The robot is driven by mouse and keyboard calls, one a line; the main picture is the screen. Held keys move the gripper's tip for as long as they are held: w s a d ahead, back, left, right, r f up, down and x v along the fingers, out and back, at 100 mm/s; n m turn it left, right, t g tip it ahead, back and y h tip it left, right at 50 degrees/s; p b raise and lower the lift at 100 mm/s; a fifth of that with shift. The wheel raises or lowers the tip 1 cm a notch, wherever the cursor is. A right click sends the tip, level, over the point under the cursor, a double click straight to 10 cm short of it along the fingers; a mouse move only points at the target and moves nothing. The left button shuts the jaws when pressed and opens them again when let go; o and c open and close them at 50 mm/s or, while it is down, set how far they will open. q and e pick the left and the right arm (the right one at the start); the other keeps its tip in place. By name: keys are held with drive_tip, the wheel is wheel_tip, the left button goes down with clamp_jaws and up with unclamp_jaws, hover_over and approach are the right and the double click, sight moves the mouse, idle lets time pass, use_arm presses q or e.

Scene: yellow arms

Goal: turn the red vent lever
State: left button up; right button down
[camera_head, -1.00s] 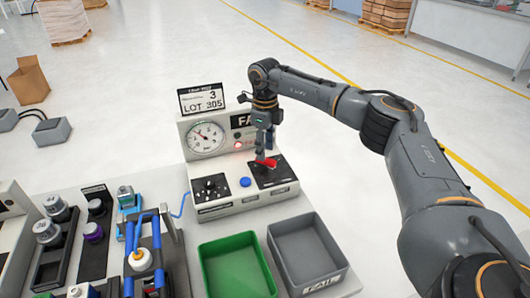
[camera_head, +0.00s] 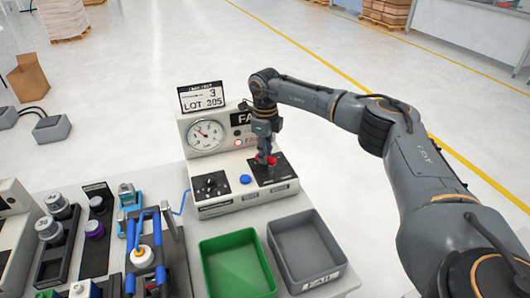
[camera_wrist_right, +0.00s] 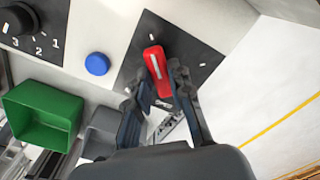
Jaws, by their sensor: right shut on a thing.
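The red vent lever (camera_head: 271,160) sits on a dark plate (camera_head: 284,176) at the right of the tester's front panel. In the right wrist view the red lever (camera_wrist_right: 155,68) has a white line along it and stands nearly upright in the picture, tilted a little. My right gripper (camera_head: 265,160) reaches down from above and is shut on the lever. In the right wrist view its two dark fingers (camera_wrist_right: 161,85) are at the lever's lower end, one on each side. My left gripper is not in view.
The tester carries a gauge (camera_head: 205,135), a black knob (camera_head: 210,185) and a blue button (camera_head: 245,179). A green tray (camera_head: 205,262) and a grey tray (camera_head: 313,282) stand in front. A blue-handled fixture (camera_head: 160,240) and several parts are at the left.

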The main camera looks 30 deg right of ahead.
drive_tip(key=m, duration=0.2)
drive_tip(key=m+p, duration=0.1)
drive_tip(key=m, duration=0.1)
drive_tip(key=shift+w+d+r+m, duration=0.1)
drive_tip(key=shift+w+d+m, duration=0.1)
drive_tip(key=shift+d+m, duration=0.15)
drive_tip(key=m+p, duration=0.1)
drive_tip(key=m, duration=0.1)
drive_tip(key=d+m, duration=0.1)
drive_tip(key=m, duration=0.1)
drive_tip(key=shift+m+p, duration=0.25)
drive_tip(key=shift+p, duration=0.1)
drive_tip(key=m+p, duration=0.1)
drive_tip(key=m, duration=0.3)
drive_tip(key=shift+s+d+r+p, duration=0.1)
drive_tip(key=shift+s+d+p, duration=0.1)
drive_tip(key=shift+d+p, duration=0.2)
drive_tip(key=shift+s+d+m+p, duration=0.15)
drive_tip(key=shift+m+p, duration=0.25)
drive_tip(key=shift+m, duration=0.75)
drive_tip(key=shift+s+d+m+p, duration=0.1)
drive_tip(key=shift+m+p, duration=0.3)
drive_tip(key=shift+m, duration=0.75)
drive_tip(key=c, duration=1.2)
unclamp_jaws()
